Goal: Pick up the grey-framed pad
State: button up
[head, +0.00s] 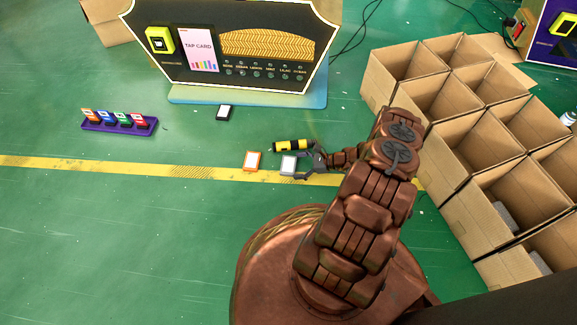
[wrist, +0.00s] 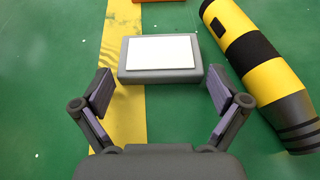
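The grey-framed pad (wrist: 160,57) lies flat on the green floor, partly over the yellow line, with a white top face. It also shows in the head view (head: 288,165), just left of my gripper (head: 306,164). In the wrist view my gripper (wrist: 158,104) is open, its two fingers spread wide at the lower left and lower right of the pad. The pad sits ahead of the fingertips, roughly centred, and nothing is between the fingers' pads. I see no contact with it.
A yellow-black cylinder (wrist: 255,70) lies close right of the pad in the wrist view. A purple rack (head: 119,130) holds several coloured pads. Cardboard boxes (head: 455,170) stand right; a vending panel (head: 232,45) stands behind.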

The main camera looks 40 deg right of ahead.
jog(key=c, duration=0.5)
jog(key=shift+c, duration=0.2)
